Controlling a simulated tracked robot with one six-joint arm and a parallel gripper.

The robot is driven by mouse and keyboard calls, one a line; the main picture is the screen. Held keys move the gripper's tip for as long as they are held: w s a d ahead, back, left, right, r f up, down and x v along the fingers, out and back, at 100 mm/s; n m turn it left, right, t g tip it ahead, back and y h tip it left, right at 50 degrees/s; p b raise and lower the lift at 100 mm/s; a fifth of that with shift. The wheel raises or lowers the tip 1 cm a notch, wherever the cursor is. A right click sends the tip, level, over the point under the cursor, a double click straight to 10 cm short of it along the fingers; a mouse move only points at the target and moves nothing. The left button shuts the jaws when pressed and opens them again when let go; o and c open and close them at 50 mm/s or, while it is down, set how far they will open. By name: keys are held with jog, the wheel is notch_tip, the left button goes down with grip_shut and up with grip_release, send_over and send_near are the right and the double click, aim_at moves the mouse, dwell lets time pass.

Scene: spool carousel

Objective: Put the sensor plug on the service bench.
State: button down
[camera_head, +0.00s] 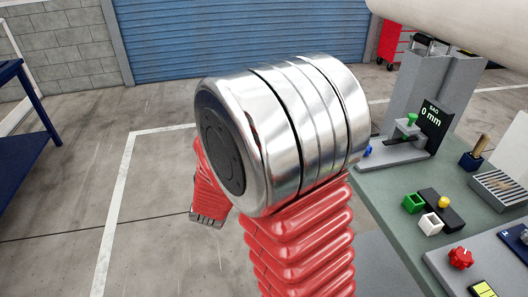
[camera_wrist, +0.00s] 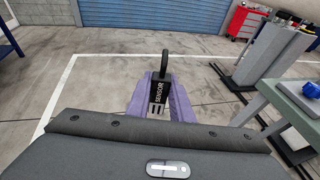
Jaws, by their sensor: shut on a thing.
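The sensor plug (camera_wrist: 160,92) is a black block with white SENSOR lettering and a dark loop at its far end. My gripper (camera_wrist: 160,78), with purple fingers, is shut on it and holds it out over the concrete floor in the wrist view. In the head view my own arm fills the middle, and the plug and fingers are hidden. A bench with a grey-green top (camera_head: 394,188) stands at the right; its edge (camera_wrist: 272,92) also shows in the wrist view. A dark blue table (camera_head: 30,130) stands at the far left. I cannot tell which is the service bench.
The green-topped bench bears a SAG 0 mm gauge (camera_head: 433,117), green (camera_head: 413,203) and white (camera_head: 431,224) sockets, a slotted tray (camera_head: 498,189) and a panel with a red knob (camera_head: 461,258). A red tool cabinet (camera_head: 396,42) stands behind. The floor between the tables is clear.

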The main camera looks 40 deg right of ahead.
jog(key=w+a+f+n+t+y, duration=0.1)
jog(key=a+n+y, duration=0.1)
jog(key=a, duration=0.6)
jog(key=a+f+n+t+y, duration=0.1)
jog(key=a+n+y, duration=0.1)
jog(key=a, duration=0.6)
jog(key=shift+w+a+f+y, duration=0.25)
jog(key=shift+w+a+y, duration=0.15)
